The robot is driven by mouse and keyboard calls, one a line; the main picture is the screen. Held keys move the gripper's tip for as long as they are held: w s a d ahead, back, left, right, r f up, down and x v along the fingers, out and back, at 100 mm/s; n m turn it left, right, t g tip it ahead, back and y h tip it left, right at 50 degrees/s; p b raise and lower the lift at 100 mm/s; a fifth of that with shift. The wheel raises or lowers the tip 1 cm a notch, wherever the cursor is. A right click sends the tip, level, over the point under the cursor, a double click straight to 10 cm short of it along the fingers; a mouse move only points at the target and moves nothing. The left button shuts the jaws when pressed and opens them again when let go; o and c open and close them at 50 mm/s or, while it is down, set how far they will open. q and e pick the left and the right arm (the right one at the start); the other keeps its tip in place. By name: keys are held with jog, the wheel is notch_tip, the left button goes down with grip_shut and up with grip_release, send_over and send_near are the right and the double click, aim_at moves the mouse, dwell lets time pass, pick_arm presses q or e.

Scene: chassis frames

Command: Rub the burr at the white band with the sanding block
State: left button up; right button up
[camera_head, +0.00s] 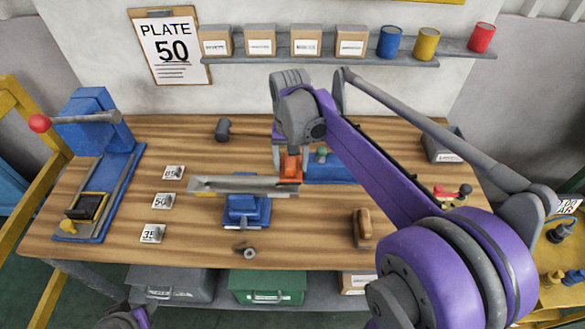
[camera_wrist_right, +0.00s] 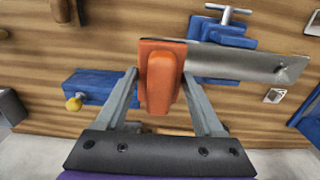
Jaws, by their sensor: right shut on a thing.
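A long grey metal bar (camera_head: 225,185) is clamped in a small blue vise (camera_head: 241,210) at the middle of the bench. It also shows in the right wrist view (camera_wrist_right: 240,62). My right gripper (camera_head: 291,155) is shut on an orange block with a raised grip (camera_wrist_right: 160,78), apparently the sanding block. The orange block (camera_head: 291,168) is at the bar's right end in the head view and overlaps that end in the wrist view. I cannot tell whether they touch. I cannot make out the burr or a white band clearly. My left gripper's fingers do not show.
A blue lever press (camera_head: 92,120) stands at the left. Number tags (camera_head: 163,200) lie beside the bar. A mallet (camera_head: 224,130) lies behind it; a wooden-handled brush (camera_head: 362,225) lies at the front right. A sign (camera_head: 170,46) reads PLATE 50.

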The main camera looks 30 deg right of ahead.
notch_tip(320, 180, up, 2)
jog(key=shift+d+p, duration=0.15)
jog(key=shift+p, duration=0.15)
jog(key=shift+r, duration=0.7)
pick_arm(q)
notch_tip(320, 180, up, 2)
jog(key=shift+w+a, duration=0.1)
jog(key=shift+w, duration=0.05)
pick_arm(e)
jog(key=shift+s, duration=0.1)
